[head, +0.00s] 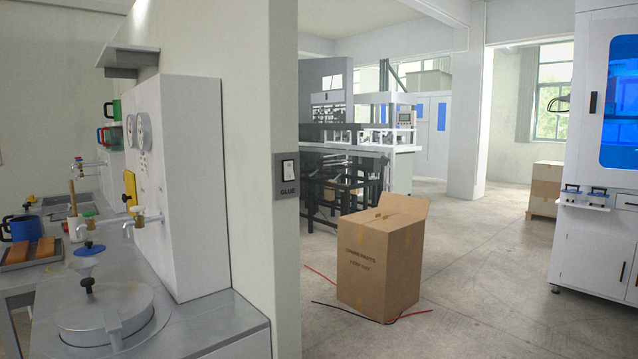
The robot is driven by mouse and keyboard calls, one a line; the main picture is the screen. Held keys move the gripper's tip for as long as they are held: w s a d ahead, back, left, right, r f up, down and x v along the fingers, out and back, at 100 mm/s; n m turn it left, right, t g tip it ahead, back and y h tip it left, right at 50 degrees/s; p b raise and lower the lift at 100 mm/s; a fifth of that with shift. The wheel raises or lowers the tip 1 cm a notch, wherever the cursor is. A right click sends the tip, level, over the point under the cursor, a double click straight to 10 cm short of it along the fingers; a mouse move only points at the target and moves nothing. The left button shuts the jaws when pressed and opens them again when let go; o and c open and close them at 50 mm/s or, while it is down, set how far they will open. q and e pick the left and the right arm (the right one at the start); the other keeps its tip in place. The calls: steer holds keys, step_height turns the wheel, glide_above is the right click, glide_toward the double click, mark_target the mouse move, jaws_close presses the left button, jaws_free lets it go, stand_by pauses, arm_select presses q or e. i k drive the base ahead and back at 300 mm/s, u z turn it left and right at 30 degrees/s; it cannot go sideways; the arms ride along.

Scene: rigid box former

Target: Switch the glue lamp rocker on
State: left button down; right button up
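Which way the rocker is tipped is too small to tell. Nothing covers it. Neither of my grippers shows in the head view.
A cardboard box (378,262) with a raised flap stands on the floor right of the wall, with red and black cables (345,309) around its base. A steel bench (215,325) fills the lower left. A white cabinet (590,240) stands right.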

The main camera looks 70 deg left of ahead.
mark_target(288, 173)
steer(key=u, duration=1)
steer(key=i, duration=1.1)
steer(key=u, duration=1.1)
